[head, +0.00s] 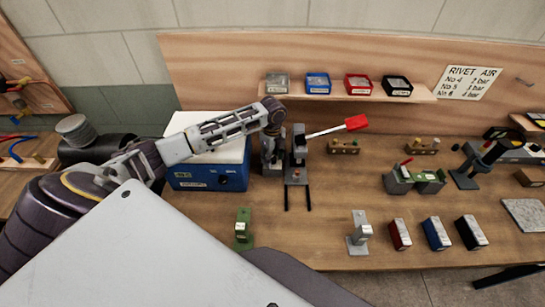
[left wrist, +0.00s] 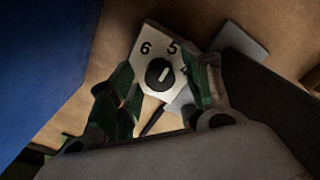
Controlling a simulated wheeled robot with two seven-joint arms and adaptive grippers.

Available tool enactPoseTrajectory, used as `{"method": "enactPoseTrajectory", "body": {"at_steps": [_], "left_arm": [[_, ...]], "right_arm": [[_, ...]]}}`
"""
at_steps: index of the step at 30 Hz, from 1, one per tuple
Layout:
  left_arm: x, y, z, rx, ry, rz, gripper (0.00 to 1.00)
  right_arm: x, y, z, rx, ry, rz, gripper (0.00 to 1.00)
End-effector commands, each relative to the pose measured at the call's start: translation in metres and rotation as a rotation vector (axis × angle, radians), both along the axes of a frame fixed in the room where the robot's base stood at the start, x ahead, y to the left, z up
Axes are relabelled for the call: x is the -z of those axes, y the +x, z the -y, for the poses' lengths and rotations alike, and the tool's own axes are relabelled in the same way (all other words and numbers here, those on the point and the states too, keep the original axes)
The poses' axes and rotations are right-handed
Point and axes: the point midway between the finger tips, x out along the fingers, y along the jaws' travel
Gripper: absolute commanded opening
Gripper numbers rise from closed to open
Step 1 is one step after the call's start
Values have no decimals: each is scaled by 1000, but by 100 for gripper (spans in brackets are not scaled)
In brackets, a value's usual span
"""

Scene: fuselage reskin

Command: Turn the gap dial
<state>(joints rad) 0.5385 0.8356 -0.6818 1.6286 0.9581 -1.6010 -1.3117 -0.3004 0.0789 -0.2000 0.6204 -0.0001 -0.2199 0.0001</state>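The gap dial (left wrist: 160,72) is a round black knob with a pale pointer line. The pointer leans towards the 5. My left gripper (left wrist: 163,88) is open, with one green-padded finger on each side of the dial; I cannot tell whether either finger touches it. In the head view my left gripper (head: 272,150) points down beside a grey tool with a red-handled lever (head: 356,123). The dial cannot be made out there. My right gripper is out of view.
A blue box (head: 205,178) with a white top stands just left of the gripper. A shelf (head: 435,97) with several small bins is behind. Green (head: 243,228) and grey (head: 359,232) small tools stand near the front edge. The bench between them is mostly clear.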

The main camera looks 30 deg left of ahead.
Motion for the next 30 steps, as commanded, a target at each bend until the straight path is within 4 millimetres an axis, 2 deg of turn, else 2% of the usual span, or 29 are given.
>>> {"method": "enactPoseTrajectory", "body": {"at_steps": [1,11,22,30], "left_arm": [[0,0,0,0,0,0,44],[0,0,0,0,0,0,2],[-1,0,0,37,0,1,2],[-1,1,-1,161,2,1,2]], "right_arm": [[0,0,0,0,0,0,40],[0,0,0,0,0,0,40],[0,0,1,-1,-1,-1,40],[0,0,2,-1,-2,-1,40]]}}
